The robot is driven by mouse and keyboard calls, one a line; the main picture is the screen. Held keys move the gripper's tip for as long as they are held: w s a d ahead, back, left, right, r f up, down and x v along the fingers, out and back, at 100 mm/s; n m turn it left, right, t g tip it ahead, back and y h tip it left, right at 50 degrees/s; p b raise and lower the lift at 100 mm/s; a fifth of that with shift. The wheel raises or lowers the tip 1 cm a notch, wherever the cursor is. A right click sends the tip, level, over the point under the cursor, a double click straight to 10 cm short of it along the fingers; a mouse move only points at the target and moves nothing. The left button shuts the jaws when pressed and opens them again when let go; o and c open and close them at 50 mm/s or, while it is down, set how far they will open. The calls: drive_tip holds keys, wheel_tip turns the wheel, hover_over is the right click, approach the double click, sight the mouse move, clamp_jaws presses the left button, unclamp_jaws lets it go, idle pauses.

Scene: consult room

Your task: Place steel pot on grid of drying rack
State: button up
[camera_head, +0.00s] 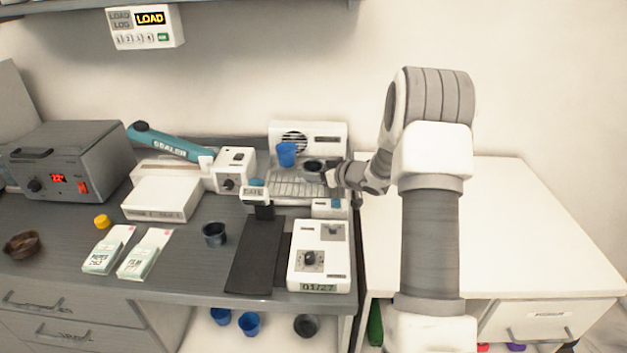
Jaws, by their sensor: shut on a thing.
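The drying rack (297,189) is a white unit with a vented back panel and a slatted grid, at the back right of the grey counter. My gripper (327,172) reaches in from the right and is shut on the small dark steel pot (313,166). The pot is over the right part of the grid and looks roughly upright. I cannot tell whether its base touches the grid. A blue cup (287,153) is on the rack to the left of the pot. My gripper's fingertips are small and partly hidden beside the pot.
Another dark pot (214,234) stands on the counter, left of a black mat (257,262). A white device with a dial (319,256) stands in front of the rack. A teal-handled sealer (172,143) is at left. The white cabinet top (530,230) at right is clear.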

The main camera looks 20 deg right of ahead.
drive_tip(key=shift+f, duration=1.3)
drive_tip(key=shift+f, duration=0.15)
drive_tip(key=o, duration=1.4)
drive_tip(key=shift+c, duration=0.2)
drive_tip(key=shift+r, duration=0.2)
drive_tip(key=v, duration=1.2)
drive_tip(key=shift+p, duration=0.3)
